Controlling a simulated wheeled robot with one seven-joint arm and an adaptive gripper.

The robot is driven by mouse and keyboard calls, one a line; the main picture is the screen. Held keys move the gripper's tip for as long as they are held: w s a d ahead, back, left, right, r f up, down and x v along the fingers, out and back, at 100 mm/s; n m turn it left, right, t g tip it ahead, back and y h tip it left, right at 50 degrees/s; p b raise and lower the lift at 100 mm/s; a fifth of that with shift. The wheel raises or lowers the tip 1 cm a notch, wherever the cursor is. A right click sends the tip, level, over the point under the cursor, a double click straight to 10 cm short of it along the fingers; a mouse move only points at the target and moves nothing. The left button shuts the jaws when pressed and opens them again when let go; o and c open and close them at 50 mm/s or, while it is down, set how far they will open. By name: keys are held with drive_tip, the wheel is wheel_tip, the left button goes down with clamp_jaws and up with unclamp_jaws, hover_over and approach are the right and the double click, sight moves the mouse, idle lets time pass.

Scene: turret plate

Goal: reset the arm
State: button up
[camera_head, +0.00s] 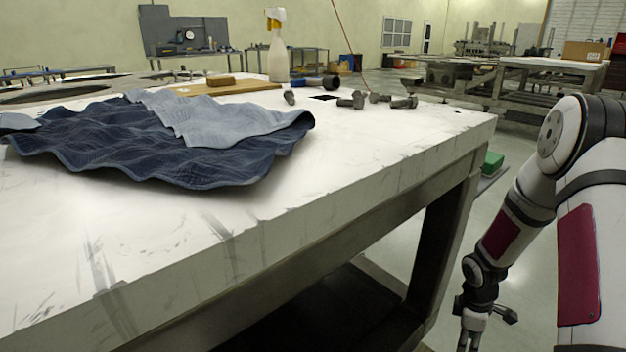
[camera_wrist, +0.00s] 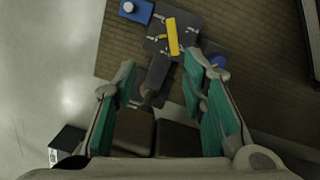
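My gripper (camera_wrist: 161,72) shows in the wrist view with its two green-padded fingers spread apart. Nothing is between the pads. In the head view my white and grey arm (camera_head: 535,190) hangs down at the right, bent, beside the table and clear of its edge. Its lower end runs to the bottom of the picture, where the fingers cannot be made out. Below the fingers, the wrist view shows dark parts with a yellow bar (camera_wrist: 173,36) over a brown patterned surface (camera_wrist: 120,45); I cannot tell what they are.
A white worktable (camera_head: 330,215) fills the left and middle. On it lie a crumpled blue cloth (camera_head: 190,160), several grey bolts (camera_head: 352,100), a spray bottle (camera_head: 277,50) and a wooden board (camera_head: 225,87). A green object (camera_head: 492,163) stands beyond the table's right end. Floor shows between table and arm.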

drive_tip(key=s+a+r+m, duration=0.2)
drive_tip(key=s+a+r, duration=0.1)
drive_tip(key=r, duration=0.6)
drive_tip(key=s+a+r+m+h, duration=0.1)
drive_tip(key=s+a+r+m, duration=0.15)
drive_tip(key=r, duration=0.65)
drive_tip(key=s+a+r+m, duration=0.2)
drive_tip(key=s+a+r, duration=0.15)
drive_tip(key=r, duration=0.55)
drive_tip(key=s+a+r+m+y, duration=0.1)
drive_tip(key=s+a+r+m, duration=0.2)
drive_tip(key=s, duration=0.4)
drive_tip(key=s+a+r+m+y, duration=0.1)
drive_tip(key=s+a+r, duration=0.2)
drive_tip(key=s+a, duration=0.4)
drive_tip(key=s+a+r+m+y, duration=0.1)
drive_tip(key=s+a+r, duration=0.2)
drive_tip(key=s, duration=0.5)
wheel_tip(320, 180, up, 36)
drive_tip(key=t+p, duration=0.4)
drive_tip(key=p, duration=3)
drive_tip(key=shift+s+d+t, duration=0.2)
drive_tip(key=shift+s+t, duration=0.05)
drive_tip(key=shift+t, duration=0.05)
